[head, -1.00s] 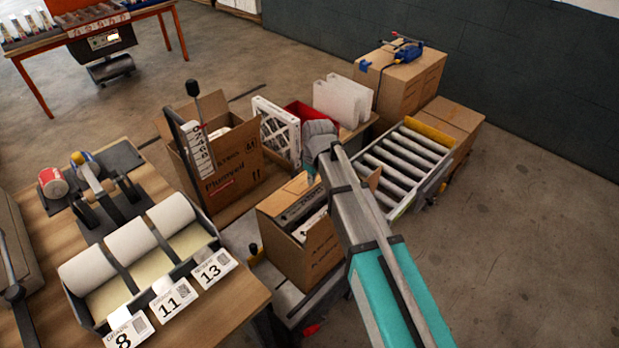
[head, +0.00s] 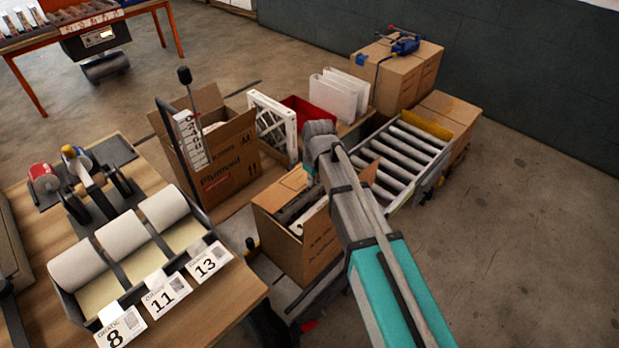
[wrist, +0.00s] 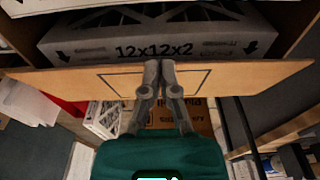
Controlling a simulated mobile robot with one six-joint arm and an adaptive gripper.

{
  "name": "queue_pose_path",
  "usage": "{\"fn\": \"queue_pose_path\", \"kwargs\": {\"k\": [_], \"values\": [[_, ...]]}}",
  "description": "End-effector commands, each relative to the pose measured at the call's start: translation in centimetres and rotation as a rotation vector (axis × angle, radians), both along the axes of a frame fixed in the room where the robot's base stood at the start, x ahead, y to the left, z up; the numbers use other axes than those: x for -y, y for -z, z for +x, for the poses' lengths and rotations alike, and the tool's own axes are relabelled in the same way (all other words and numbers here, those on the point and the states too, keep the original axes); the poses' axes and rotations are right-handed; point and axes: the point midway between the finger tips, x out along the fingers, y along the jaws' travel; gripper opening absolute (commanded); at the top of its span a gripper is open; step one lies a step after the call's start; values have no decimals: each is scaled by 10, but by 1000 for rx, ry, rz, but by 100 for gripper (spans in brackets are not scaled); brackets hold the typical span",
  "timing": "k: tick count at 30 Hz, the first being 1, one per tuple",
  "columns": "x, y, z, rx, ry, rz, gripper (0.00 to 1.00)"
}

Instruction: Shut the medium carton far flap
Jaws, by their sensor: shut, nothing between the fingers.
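The medium carton (head: 318,245) stands open below my arm in the head view, with filters inside. In the wrist view a filter box marked 12x12x2 (wrist: 155,48) lies in it. The far flap (wrist: 60,82) crosses the wrist view as a wide brown board with a dark outlined rectangle; it also shows at the carton's far side in the head view (head: 283,186). My gripper (wrist: 160,64) is shut and empty, its fingertips at the flap's edge beside the filter box. I cannot tell whether they touch it. My arm hides part of the carton in the head view.
A larger open carton (head: 228,180) stands behind left, with a white pleated filter (head: 273,128) beside it. A roller conveyor (head: 405,155) lies right of my arm. A table with paper rolls (head: 125,235) is at front left. Floor at right is clear.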

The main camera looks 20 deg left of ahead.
Motion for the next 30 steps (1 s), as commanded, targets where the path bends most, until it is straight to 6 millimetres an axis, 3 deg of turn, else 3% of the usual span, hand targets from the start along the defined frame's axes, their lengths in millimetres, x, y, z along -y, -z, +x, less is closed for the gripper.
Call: {"fn": "queue_pose_path", "kwargs": {"k": [6,30], "values": [[4,11,-2,0,0,0,0],[4,-3,-2,0,0,0,0]]}}
